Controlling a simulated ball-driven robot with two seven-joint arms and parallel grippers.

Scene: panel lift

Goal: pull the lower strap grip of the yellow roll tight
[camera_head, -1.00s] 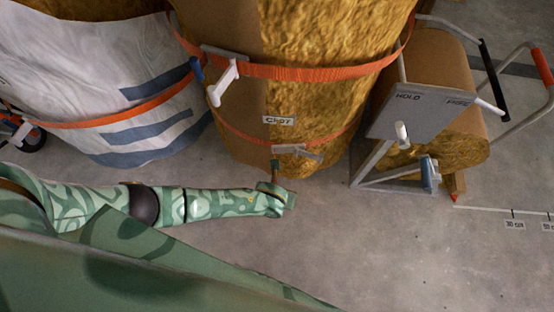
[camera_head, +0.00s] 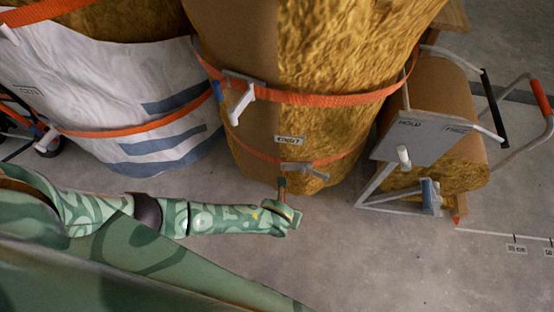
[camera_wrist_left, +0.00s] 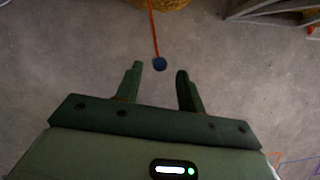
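The yellow roll (camera_head: 345,50) stands upright in the middle of the head view, wrapped by an upper orange strap (camera_head: 330,99) and a thinner lower orange strap (camera_head: 262,153). The lower strap has a grey buckle (camera_head: 303,170) at the front. In the head view my left gripper (camera_head: 283,184) is just below the lower buckle and the blue grip cannot be made out. My right gripper is out of view.
A white-wrapped roll (camera_head: 75,90) with orange straps stands at the left. At the right are a grey panel (camera_head: 415,138) marked HOLD and FREE, a metal frame (camera_head: 372,195) and another brown-wrapped roll (camera_head: 440,90). The floor (camera_head: 390,260) in front is clear.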

